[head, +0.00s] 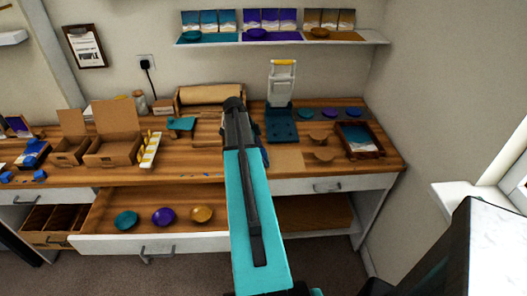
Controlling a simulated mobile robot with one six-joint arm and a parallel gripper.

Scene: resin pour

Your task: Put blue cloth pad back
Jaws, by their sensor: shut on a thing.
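My arm rises through the middle of the view and ends in a black joint at the bench. The gripper's jaws are hidden behind it, so I cannot see what they hold. Small blue pieces (39,176) lie at the bench's left front, beside a dark blue item (33,154); I cannot tell whether any is the blue cloth pad. A flat teal piece (181,124) lies on the bench left of my arm.
An open drawer (185,243) holds teal (126,221), purple (163,217) and gold (201,214) discs. Cardboard boxes (113,152) stand left; a white press on a dark blue base (281,126) and a framed tray (359,139) stand right. A shelf (330,38) hangs above.

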